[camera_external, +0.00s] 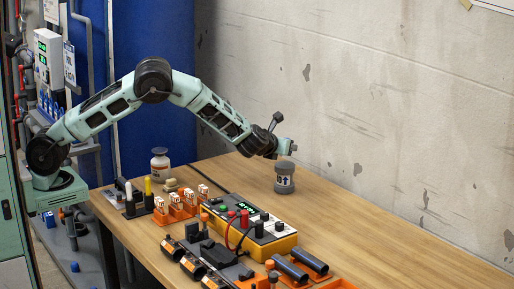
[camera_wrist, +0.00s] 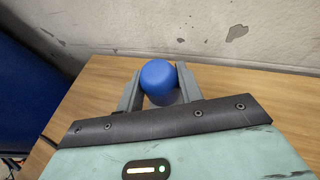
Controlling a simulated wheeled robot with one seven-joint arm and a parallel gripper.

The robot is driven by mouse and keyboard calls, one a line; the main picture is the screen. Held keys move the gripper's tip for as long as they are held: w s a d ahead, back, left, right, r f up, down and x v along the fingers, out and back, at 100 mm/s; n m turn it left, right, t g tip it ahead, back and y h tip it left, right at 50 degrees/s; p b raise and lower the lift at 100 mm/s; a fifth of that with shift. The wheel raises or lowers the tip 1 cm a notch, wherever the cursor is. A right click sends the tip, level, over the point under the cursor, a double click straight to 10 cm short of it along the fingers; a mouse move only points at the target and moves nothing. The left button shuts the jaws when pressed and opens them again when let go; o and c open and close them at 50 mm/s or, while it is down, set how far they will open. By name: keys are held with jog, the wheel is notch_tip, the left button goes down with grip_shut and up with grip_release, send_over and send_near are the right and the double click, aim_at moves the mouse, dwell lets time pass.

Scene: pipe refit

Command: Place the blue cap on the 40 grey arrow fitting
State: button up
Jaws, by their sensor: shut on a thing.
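The blue cap (camera_wrist: 158,76) sits between the two grey fingers of my gripper (camera_wrist: 157,88) in the wrist view, and the gripper is shut on it. In the external view, my gripper (camera_external: 286,153) points down directly over a grey fitting (camera_external: 285,183) with a white arrow label. The fitting stands upright on the table near the wall. The cap does not show in the external view, so I cannot tell whether it touches the fitting. The fitting is not distinguishable in the wrist view, and its number is too small to read.
A yellow tester (camera_external: 270,235) with leads, orange racks (camera_external: 180,207) and dark pipes (camera_external: 290,270) lie on the table's front side. The wall (camera_external: 390,130) runs behind. Bare wood (camera_external: 365,238) lies right of the fitting.

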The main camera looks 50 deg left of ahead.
aim_at(284, 164)
jog(key=shift+f, duration=1.8)
jog(key=shift+f, duration=0.1)
jog(key=shift+f, duration=0.15)
jog(key=o, duration=1)
jog(key=shift+c, duration=0.2)
jog(key=shift+r, duration=0.2)
